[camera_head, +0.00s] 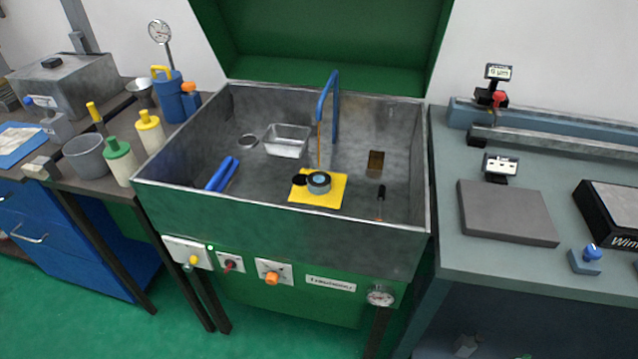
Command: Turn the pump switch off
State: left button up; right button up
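Three controls sit on the front of the green wash tub (300,235). At the left is a white box with a yellow knob (193,260). Beside it is a pale plate with a dark red knob (230,264), and a small green light (210,247) shows near its upper left. Further right is a plate with an orange knob (271,278). No label on them is readable, so I cannot tell which is the pump switch. A thin orange stream (318,145) runs down from the blue spout (326,95). Neither gripper is in view.
The tub holds a metal basket (287,141), blue tubes (222,174) and a round part on a yellow plate (335,193). A gauge (380,296) is at the lower right front. Benches flank the tub; the green floor (95,325) before it is partly clear.

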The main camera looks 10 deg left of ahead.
aim_at(230, 265)
jog(key=u, duration=1)
